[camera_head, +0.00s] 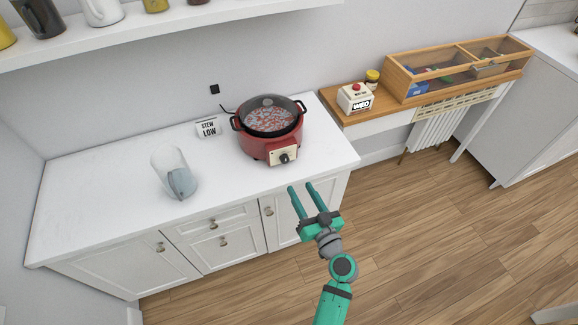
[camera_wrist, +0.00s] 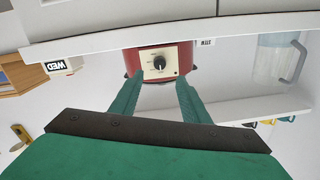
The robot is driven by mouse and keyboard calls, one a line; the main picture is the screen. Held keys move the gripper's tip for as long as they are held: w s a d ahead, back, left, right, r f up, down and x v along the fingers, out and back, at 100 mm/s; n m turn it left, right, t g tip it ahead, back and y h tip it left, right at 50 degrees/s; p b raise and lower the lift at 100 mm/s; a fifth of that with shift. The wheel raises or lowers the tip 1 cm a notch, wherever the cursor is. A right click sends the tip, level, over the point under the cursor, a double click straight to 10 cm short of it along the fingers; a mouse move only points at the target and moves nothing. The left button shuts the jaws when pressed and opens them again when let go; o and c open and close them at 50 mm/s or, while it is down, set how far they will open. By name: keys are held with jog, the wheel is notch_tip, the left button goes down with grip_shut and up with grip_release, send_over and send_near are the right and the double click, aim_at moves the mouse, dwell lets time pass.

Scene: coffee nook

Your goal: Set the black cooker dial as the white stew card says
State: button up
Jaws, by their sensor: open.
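A red slow cooker (camera_head: 257,146) with a glass lid stands on the white counter. Its black dial (camera_head: 284,158) is on a cream front panel, and the dial also shows in the wrist view (camera_wrist: 160,62). The dial's setting is too small to read. A white card (camera_head: 208,129) reading "STEW LOW" stands on the counter left of the cooker. My gripper (camera_head: 303,187) is open and empty, in front of the counter's edge, below and apart from the dial. In the wrist view its fingers (camera_wrist: 158,82) reach toward the cooker front.
A clear pitcher (camera_head: 170,170) with a grey handle stands on the counter at left. A wall shelf (camera_head: 160,25) hangs above. The counter before the pitcher is clear.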

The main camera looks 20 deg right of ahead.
aim_at(286, 161)
jog(key=w, duration=1)
jog(key=shift+w+a+r, duration=0.2)
jog(key=shift+w+a, duration=0.15)
jog(key=shift+w, duration=0.05)
jog(key=c, duration=1.1)
